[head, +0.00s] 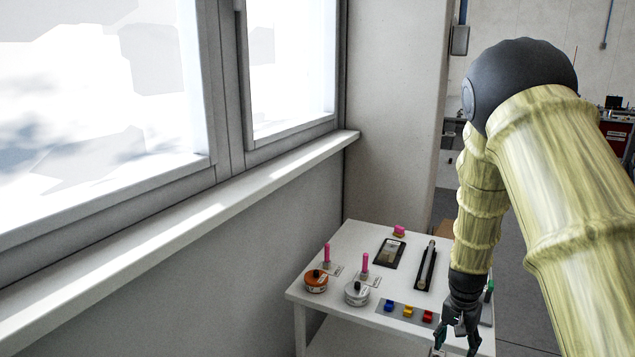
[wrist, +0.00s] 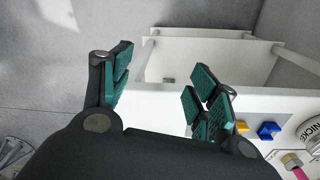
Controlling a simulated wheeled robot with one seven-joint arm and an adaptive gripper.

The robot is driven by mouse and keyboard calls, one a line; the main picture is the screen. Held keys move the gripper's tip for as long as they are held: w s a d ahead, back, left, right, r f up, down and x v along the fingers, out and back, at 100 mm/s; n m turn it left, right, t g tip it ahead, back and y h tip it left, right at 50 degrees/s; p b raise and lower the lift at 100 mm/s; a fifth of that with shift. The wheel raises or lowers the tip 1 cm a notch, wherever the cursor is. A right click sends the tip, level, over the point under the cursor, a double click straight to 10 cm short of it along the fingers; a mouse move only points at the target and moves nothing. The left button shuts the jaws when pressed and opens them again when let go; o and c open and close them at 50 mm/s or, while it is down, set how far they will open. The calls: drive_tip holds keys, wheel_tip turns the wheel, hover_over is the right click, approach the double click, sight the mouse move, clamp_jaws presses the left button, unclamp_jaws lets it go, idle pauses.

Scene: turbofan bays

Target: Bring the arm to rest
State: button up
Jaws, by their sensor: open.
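My gripper (head: 456,345) hangs down at the right front of a white table (head: 338,247) in the head view. My bent arm fills the right of that view. In the wrist view my gripper (wrist: 160,82) has its green-padded fingers spread wide, with nothing between them. The table's white edge and the space below it show beyond the fingers. The fingers look apart from the small blocks on the table.
On the table are an orange-topped tin (head: 316,284), a silver tin (head: 356,294), two pink-handled tools, a dark rod (head: 426,265) and blue, yellow and red blocks (head: 408,311). A windowsill (head: 200,230) and wall stand left. Floor (head: 515,300) is clear right of the table.

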drive_tip(key=s+a+f+n, duration=0.2)
drive_tip(key=s+f, duration=0.8)
drive_tip(key=f, duration=0.3)
drive_tip(key=s+a+f+n, duration=0.2)
drive_tip(key=s+a+f, duration=0.1)
drive_tip(key=s, duration=0.7)
drive_tip(key=s+a+f+n, duration=0.2)
drive_tip(key=s+a+f, duration=0.2)
drive_tip(key=s, duration=0.5)
drive_tip(key=s+a+f+n, duration=0.2)
drive_tip(key=s+a+f, duration=0.1)
drive_tip(key=s, duration=0.7)
drive_tip(key=shift+s+a+f+y, duration=0.3)
drive_tip(key=shift+f+y, duration=0.1)
drive_tip(key=shift+f, duration=0.3)
drive_tip(key=shift+c, duration=0.4)
